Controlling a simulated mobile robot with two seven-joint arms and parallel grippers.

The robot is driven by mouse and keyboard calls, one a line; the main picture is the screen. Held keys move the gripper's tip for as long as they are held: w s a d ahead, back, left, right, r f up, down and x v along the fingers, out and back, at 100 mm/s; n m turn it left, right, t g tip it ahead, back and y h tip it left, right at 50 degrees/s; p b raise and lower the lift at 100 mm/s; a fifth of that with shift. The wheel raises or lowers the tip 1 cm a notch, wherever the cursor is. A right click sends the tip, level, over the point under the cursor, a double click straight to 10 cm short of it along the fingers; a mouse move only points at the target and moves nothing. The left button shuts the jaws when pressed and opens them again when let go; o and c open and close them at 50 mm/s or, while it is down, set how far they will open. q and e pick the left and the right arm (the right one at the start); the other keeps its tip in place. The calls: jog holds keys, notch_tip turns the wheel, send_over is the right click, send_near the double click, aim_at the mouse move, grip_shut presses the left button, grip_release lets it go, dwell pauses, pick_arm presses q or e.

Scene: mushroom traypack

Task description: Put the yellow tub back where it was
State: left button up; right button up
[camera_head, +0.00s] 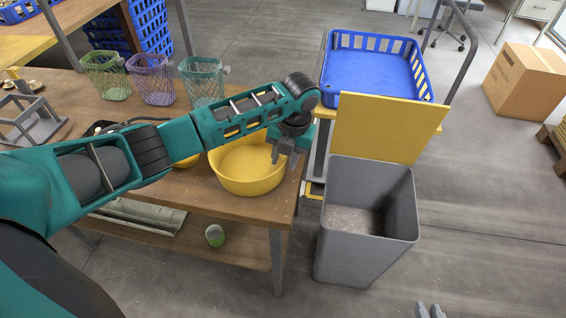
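The yellow tub (247,184) is a wide round bowl standing upright near the right front corner of the wooden table. My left arm reaches across the table from the left and partly hides the tub's back. My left gripper (284,158) points down at the tub's right rim, its fingers apart around the rim area. I cannot tell whether they press on it. My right gripper (430,311) shows only its two grey fingertips at the bottom edge, slightly apart, with nothing seen between them.
A grey bin (366,240) stands right of the wooden table (270,212). Behind it are a yellow board (388,127) and a cart with a blue crate (425,84). Green (105,77), purple (152,80) and teal (203,85) baskets line the table's back.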

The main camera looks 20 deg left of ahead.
pick_arm(q)
notch_tip(320, 180, up, 9)
jog(key=d, duration=0.1)
jog(key=shift+f+p, duration=0.2)
jog(key=shift+p, duration=0.25)
jog(key=shift+w+d, duration=0.1)
